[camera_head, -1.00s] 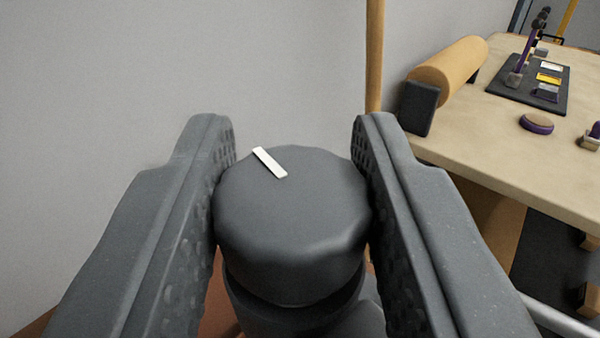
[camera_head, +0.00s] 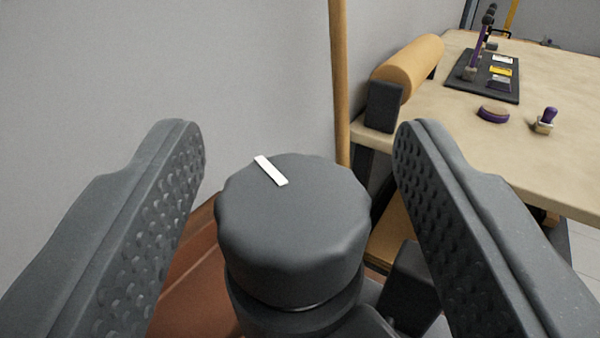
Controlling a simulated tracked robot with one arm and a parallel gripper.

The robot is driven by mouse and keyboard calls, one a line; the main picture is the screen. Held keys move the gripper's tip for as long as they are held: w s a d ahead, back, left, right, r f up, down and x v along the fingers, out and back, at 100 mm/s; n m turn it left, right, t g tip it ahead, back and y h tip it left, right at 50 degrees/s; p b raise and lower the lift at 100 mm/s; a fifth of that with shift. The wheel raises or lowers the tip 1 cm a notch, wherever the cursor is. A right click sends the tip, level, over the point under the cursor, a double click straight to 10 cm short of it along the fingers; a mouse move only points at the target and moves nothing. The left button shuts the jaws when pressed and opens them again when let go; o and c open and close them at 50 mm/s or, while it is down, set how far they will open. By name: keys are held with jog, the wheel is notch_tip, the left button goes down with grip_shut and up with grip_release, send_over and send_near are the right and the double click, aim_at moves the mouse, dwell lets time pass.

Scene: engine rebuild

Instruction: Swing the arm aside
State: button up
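My gripper (camera_head: 298,140) is open. Its two dark grey, dimpled fingers stand wide apart on either side of a dark grey, lobed knob (camera_head: 292,225). The knob has a white bar mark on its top, tilted down to the right. There is a visible gap between the knob and each finger. The knob sits on a dark round neck below it. The lower part of its mount is partly hidden by the knob and the picture's edge.
A wooden bench (camera_head: 545,150) stands at the right, with a tan roll (camera_head: 407,68), a dark tray (camera_head: 482,75) of tools, a round purple-edged pad (camera_head: 493,113) and a purple-handled stamp-like item (camera_head: 547,121). A wooden pole (camera_head: 340,80) rises behind the knob. A grey wall (camera_head: 160,70) fills the left.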

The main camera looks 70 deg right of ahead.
jog(key=shift+r, duration=0.65)
jog(key=shift+s+r+b, duration=0.25)
jog(key=shift+r+b, duration=0.15)
jog(key=shift+r, duration=0.7)
jog(key=s+a+b, duration=0.1)
jog(key=s, duration=0.6)
jog(key=s+a+r+b, duration=0.1)
jog(key=s+a, duration=0.1)
jog(key=s, duration=0.6)
jog(key=shift+a+r, duration=0.15)
jog(key=shift+a, duration=0.1)
